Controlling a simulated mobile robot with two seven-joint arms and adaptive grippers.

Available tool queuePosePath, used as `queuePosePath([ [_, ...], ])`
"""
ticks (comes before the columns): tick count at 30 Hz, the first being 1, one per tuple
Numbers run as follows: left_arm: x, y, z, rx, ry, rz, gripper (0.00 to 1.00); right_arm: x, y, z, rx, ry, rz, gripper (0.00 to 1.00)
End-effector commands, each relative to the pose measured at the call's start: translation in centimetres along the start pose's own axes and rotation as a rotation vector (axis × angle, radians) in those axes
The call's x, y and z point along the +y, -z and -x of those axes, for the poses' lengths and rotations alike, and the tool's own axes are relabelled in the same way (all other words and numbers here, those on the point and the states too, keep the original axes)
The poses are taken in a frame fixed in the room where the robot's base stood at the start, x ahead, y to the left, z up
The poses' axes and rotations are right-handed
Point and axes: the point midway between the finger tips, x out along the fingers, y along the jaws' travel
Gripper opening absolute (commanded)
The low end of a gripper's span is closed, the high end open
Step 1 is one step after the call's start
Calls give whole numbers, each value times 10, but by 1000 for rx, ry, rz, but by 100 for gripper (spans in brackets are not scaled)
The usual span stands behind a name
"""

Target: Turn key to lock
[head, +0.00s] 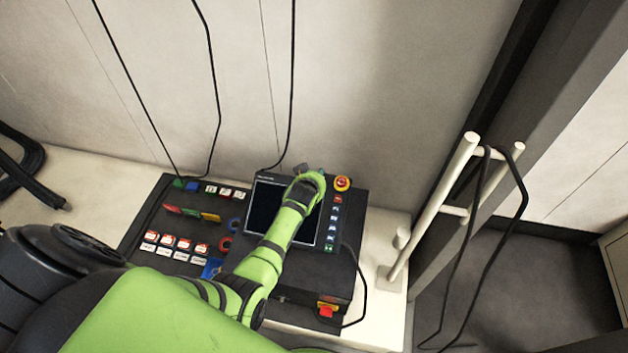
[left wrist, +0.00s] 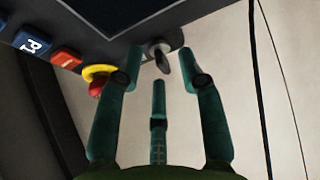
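The key (left wrist: 161,57) is a small dark grey piece in a round switch near the panel's edge in the left wrist view. It lies between the two upper fingertips of my left gripper (left wrist: 161,64), which stand apart on either side of it. The third finger is below it. The gripper looks open, with gaps between the fingers and the key. In the head view my left arm reaches over the control panel (head: 345,270), and its wrist hides the key and most of the gripper (head: 318,173). My right gripper is not in view.
A red emergency stop with a yellow ring (head: 342,183) sits close beside the left wrist. A dark screen (head: 264,205) lies under the arm. Several coloured buttons line the panel. A pale post rack (head: 436,205) with hanging cables stands at right. A wall is behind.

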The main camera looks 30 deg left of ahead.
Motion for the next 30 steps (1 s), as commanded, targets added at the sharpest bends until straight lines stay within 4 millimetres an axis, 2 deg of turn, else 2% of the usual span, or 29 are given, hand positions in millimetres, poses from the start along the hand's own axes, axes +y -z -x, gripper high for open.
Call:
queuePosePath([
  [8, 0, -1, 22, 1, 0, 1, 39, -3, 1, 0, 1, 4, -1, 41],
  [24, 1, -1, 104, 0, -2, 0, 39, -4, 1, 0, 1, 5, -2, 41],
  [30, 1, -1, 118, -2, -1, 1, 39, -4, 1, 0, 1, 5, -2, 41],
])
